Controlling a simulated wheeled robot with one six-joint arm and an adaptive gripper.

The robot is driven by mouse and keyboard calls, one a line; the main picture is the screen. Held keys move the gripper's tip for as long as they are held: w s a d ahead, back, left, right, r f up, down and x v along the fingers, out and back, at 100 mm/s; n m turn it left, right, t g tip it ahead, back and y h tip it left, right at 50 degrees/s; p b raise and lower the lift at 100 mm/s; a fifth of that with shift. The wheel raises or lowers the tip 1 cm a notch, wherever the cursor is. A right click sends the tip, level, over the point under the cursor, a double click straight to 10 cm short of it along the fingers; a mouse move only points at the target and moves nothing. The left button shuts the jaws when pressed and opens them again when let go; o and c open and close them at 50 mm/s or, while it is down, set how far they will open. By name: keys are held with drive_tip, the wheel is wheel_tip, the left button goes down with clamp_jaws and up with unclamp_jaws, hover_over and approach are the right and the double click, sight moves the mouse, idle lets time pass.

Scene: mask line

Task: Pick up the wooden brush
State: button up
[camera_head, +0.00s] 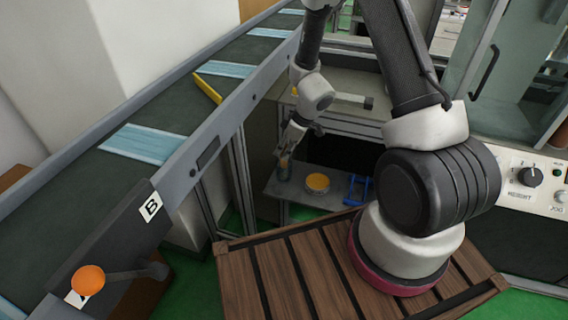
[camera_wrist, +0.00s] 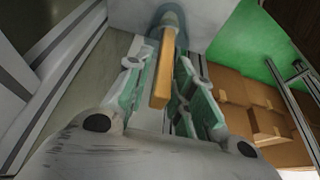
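The wooden brush (camera_wrist: 162,72) shows in the wrist view as a yellow-brown wooden handle between my fingers. Its far end goes into a rounded grey holder (camera_wrist: 173,14), and its bristles are hidden. My gripper (camera_wrist: 164,62) is open around the handle, one finger on each side, with a gap visible on the left. In the head view my gripper (camera_head: 288,146) points down just above a small dark holder (camera_head: 284,170) on a low grey shelf (camera_head: 300,194). The brush is too small and covered to make out there.
A round orange-topped tin (camera_head: 317,183) and a blue item (camera_head: 357,190) stand right of the holder. A conveyor (camera_head: 98,185) with blue masks (camera_head: 144,143) and a yellow piece (camera_head: 207,89) runs along the left. A control panel (camera_head: 535,180) is at right.

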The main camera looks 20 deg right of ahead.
drive_tip(key=x, duration=0.3)
drive_tip(key=shift+a+f, duration=0.2)
drive_tip(key=shift+f, duration=0.05)
drive_tip(key=shift+c, duration=0.2)
clamp_jaws()
drive_tip(key=shift+r, duration=0.15)
